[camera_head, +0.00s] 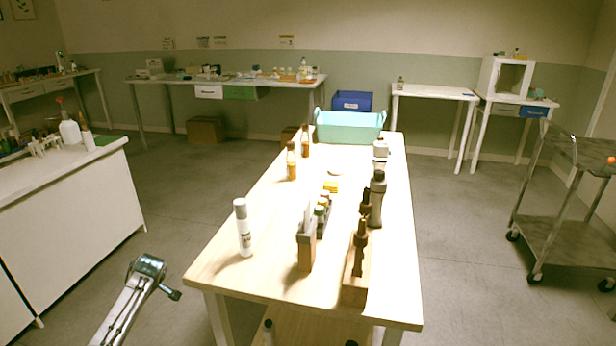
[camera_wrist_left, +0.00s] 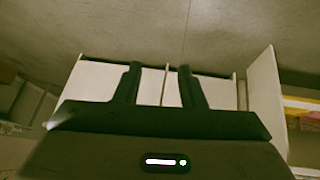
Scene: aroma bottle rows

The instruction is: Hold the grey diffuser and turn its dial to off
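A dark grey bottle-shaped object (camera_head: 377,203) stands upright on the right side of the wooden table; it looks like the grey diffuser, but I cannot make out a dial on it. My left arm comes in at the lower left of the head view, over the floor and short of the table. In the left wrist view my left gripper (camera_wrist_left: 157,70) has its two fingers apart with nothing between them. The diffuser is not recognisable in the left wrist view. My right gripper is not in view.
Close to the diffuser stand brown bottles in a wooden holder (camera_head: 356,285) and a small rack (camera_head: 306,253). A white spray bottle (camera_head: 243,228) stands at the table's left, amber bottles (camera_head: 291,162) farther back, and a teal basket (camera_head: 349,128) at the far end.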

